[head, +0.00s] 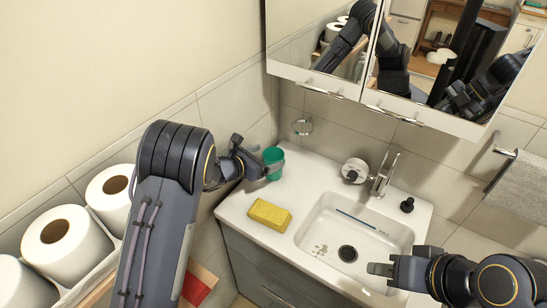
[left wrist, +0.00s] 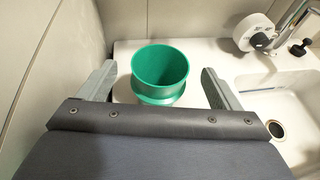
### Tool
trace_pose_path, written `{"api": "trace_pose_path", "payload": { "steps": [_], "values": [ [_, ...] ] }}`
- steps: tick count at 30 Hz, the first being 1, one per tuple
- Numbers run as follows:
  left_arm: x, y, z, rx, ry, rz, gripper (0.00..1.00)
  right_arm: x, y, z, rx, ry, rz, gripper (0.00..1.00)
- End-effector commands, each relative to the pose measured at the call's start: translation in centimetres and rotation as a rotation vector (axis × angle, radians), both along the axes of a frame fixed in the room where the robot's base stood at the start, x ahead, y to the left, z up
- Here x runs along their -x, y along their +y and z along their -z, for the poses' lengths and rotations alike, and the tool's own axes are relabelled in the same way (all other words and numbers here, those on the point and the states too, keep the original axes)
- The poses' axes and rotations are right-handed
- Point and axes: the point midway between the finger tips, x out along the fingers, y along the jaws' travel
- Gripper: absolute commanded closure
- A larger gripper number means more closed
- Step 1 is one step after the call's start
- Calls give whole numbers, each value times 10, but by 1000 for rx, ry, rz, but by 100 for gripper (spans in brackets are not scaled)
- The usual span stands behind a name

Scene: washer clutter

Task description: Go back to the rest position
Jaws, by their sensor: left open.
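My left gripper (head: 262,163) is over the back left corner of the washbasin counter, beside a green cup (head: 275,158). In the left wrist view my left gripper (left wrist: 160,90) is open, with one finger on each side of the green cup (left wrist: 160,75) and gaps between the fingers and the cup. The cup stands upright on the counter and looks empty. My right gripper (head: 380,269) is at the front right of the basin, pointing left; its finger opening cannot be made out.
A yellow sponge (head: 270,214) lies on the counter (head: 237,209) left of the sink (head: 318,224). The faucet (head: 382,177) and a white round dispenser (head: 355,170) stand behind it. Toilet rolls (head: 66,240) are at the left. A mirror cabinet (head: 310,78) hangs above; a towel (head: 520,188) hangs right.

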Motion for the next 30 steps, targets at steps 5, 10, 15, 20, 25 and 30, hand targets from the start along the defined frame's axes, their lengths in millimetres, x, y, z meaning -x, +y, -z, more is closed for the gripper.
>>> {"api": "trace_pose_path", "payload": {
  "steps": [5,10,15,20,25,30],
  "values": [
    [11,11,-5,1,-1,0,15,0,0,6,0,0,0,64],
    [13,12,-6,0,0,1,15,0,0,5,0,0,0,64],
    [12,12,-7,0,0,1,15,0,0,5,0,0,0,64],
    [12,12,-7,2,1,-1,15,0,0,5,0,0,0,64],
    [7,6,-39,131,33,-74,15,0,0,8,0,0,0,64],
    [7,-5,-138,594,189,-264,15,0,0,15,0,0,0,64]
  ]
}}
